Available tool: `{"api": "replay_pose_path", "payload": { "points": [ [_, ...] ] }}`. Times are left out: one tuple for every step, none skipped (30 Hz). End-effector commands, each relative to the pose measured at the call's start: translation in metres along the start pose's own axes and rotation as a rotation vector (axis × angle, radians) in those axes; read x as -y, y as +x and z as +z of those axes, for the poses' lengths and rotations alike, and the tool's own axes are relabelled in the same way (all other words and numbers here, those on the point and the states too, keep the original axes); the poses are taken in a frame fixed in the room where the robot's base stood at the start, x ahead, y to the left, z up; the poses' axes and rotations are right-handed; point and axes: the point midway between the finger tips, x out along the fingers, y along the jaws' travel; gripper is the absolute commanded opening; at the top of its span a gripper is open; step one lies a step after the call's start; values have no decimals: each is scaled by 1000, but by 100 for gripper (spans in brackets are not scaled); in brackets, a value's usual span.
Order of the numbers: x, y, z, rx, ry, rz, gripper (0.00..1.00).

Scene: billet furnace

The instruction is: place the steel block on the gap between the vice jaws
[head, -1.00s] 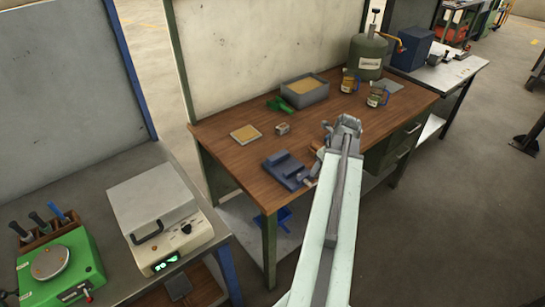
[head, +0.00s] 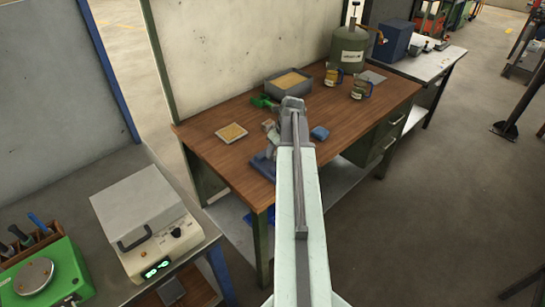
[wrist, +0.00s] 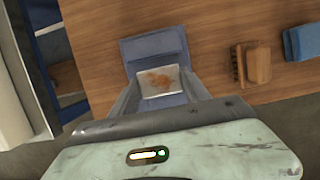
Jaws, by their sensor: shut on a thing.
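The steel block (wrist: 158,82), grey with a rusty patch on top, is between the two fingers of my gripper (wrist: 160,92) in the wrist view. My gripper is shut on it. The blue vice (wrist: 150,48) shows behind and below the block, so block and fingers are over it in this view. The gap between the jaws is mostly hidden by the block and fingers; I cannot tell how high the block is above it. In the head view the vice (head: 262,167) is partly covered by my arm, and the held block cannot be made out.
A wooden brush-like thing (wrist: 257,64) and a folded blue cloth (wrist: 304,42) lie right of the vice on the wooden bench (head: 214,152). A pale square plate (head: 231,132), a grey tray (head: 288,84) and two mugs stand farther back. The bench's front edge is close to the vice.

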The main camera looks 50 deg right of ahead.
Motion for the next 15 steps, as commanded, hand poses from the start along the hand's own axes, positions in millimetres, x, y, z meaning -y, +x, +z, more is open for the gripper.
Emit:
{"api": "replay_pose_path", "payload": {
  "points": [
    [0, 0, 1, 1, 0, 0, 0],
    [0, 0, 1, 1, 0, 0, 0],
    [-1, 0, 2, 1, 0, 0, 0],
    [-2, 1, 4, 1, -1, 0, 0],
    [-2, 2, 6, 1, -1, 0, 0],
    [-4, 5, 11, 1, -2, 0, 0],
    [-6, 8, 14, 1, -2, 0, 0],
    [-5, 18, 9, 1, -1, 0, 0],
    [-5, 26, 5, 1, 0, 0, 0],
    [-5, 32, 4, 1, 0, 0, 0],
    [-5, 36, 2, 1, 0, 0, 0],
    [-5, 41, 1, 1, -1, 0, 0],
    [-5, 42, 0, 1, -1, 0, 0],
    [-5, 42, 0, 1, -1, 0, 0],
    [-5, 41, 1, 1, -1, 0, 0]
  ]
}}
